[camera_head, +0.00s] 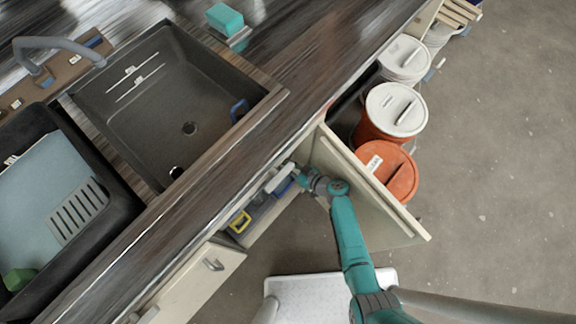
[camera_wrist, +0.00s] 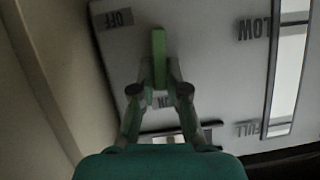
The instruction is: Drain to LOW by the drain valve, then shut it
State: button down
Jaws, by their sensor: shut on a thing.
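In the wrist view a green lever (camera_wrist: 158,50) stands on a pale panel (camera_wrist: 205,60). My gripper (camera_wrist: 158,78) is closed around the lever's lower part. An OFF label (camera_wrist: 120,18) is up and left of the lever. An ON label (camera_wrist: 162,100) shows partly between my fingers. On the right a bright gauge strip (camera_wrist: 288,70) runs beside a LOW label (camera_wrist: 258,29) and a FULL label (camera_wrist: 264,128). I cannot tell the level in the strip. In the head view my arm reaches into the open cabinet under the counter, and the lever cannot be made out.
An open cabinet door (camera_head: 372,205) stands close to the right of my arm. White and orange buckets (camera_head: 390,170) stand beyond it. Above are the counter (camera_head: 300,75) and a dark sink (camera_head: 165,100). A white step (camera_head: 330,290) is on the floor; the floor at right is clear.

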jog(key=c, duration=1.2)
grip_release()
